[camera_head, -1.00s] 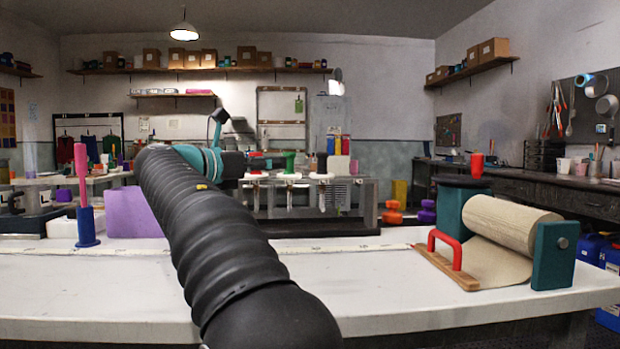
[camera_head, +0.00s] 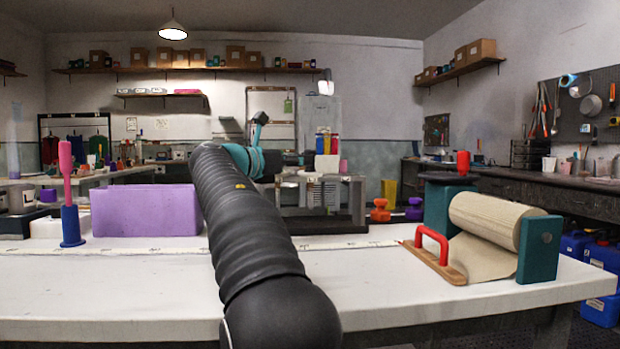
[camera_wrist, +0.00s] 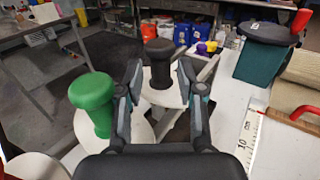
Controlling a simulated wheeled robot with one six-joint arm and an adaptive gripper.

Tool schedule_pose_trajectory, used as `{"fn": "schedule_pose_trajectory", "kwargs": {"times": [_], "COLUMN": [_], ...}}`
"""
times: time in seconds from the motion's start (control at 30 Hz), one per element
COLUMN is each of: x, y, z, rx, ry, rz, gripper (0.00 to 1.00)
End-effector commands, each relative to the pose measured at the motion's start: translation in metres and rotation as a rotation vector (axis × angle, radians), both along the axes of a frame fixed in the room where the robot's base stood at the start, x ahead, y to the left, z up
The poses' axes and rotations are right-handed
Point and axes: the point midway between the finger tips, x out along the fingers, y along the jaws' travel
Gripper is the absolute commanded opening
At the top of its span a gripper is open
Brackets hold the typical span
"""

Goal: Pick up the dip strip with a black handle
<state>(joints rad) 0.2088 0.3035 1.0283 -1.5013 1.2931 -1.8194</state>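In the wrist view, the dip strip's black handle (camera_wrist: 158,49) stands upright, with a pale round disc (camera_wrist: 166,92) below it. A green handle (camera_wrist: 93,100) stands to its left on another pale disc. My gripper (camera_wrist: 160,76) is open, with one finger on each side of the black handle's lower part. I see no clear contact, and the gap to the handle is hard to judge. The strip below the disc is hidden. In the head view, my arm covers much of the stand (camera_head: 345,195), and I cannot make out the black handle there.
A purple block (camera_head: 146,211) and a pink-handled tool in a blue holder (camera_head: 71,226) are at left on the white table (camera_head: 130,290). A fabric roll in a teal frame (camera_head: 540,250) and a red-handled wooden piece (camera_head: 433,262) are at right.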

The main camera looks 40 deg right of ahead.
Motion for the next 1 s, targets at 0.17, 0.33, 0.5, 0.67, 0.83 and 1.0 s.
{"fn": "schedule_pose_trajectory", "kwargs": {"times": [0.17, 0.33, 0.5, 0.67, 0.83, 1.0], "x": [0.001, 0.001, 0.001, 0.001, 0.001, 0.001], "y": [-0.015, -0.014, -0.014, -0.014, -0.014, -0.014], "z": [0.000, 0.000, 0.000, 0.000, 0.002, 0.011], "rx": [0.000, 0.000, 0.000, 0.000, 0.000, 0.000], "ry": [0.000, 0.000, 0.000, 0.000, 0.000, -0.001], "rz": [0.000, 0.001, 0.001, 0.001, 0.001, 0.001], "gripper": [0.38, 0.38, 0.00, 0.00, 0.00, 0.00]}}
